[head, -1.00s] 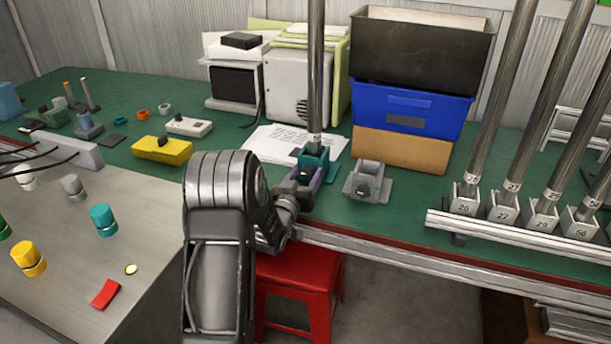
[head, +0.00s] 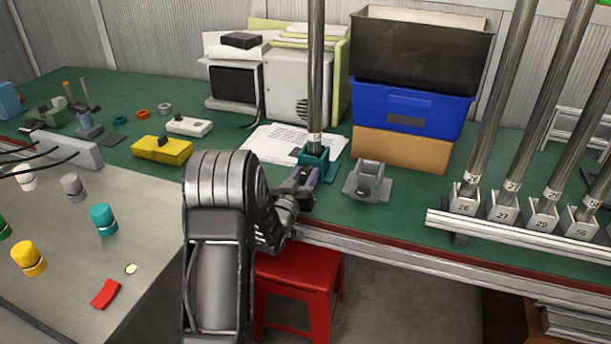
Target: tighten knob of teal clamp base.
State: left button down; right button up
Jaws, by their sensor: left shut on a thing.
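The teal clamp base (head: 328,169) stands on the green bench, left of the grey clamp base. A tall metal pole (head: 316,75) stands upright in it, with a white label near its foot. My left gripper (head: 303,178) reaches in from the front and is shut at the near side of the teal base, where its knob would be. The fingers and wrist hide the knob, so I cannot see how far it is turned. My right gripper is not in view.
An empty grey clamp base (head: 368,181) stands close on the right. Papers (head: 270,143) lie behind. A metal rail (head: 480,235) with several poles in numbered holders is at the right. A red stool (head: 297,283) stands below the bench edge.

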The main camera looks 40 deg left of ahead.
pick_arm(q)
jog(key=m+b, duration=0.1)
jog(key=b, duration=0.1)
jog(key=m+b, duration=0.2)
jog(key=shift+f+m, duration=0.2)
jog(key=shift+m, duration=0.1)
jog(key=shift+m+b, duration=1)
jog(key=shift+b, duration=0.25)
jog(key=shift+r+m+b, duration=0.15)
jog(key=shift+m+b, duration=0.4)
jog(key=shift+m, duration=0.15)
jog(key=c, duration=0.9)
grip_release()
jog(key=shift+c, duration=0.2)
jog(key=shift+v, duration=3.9)
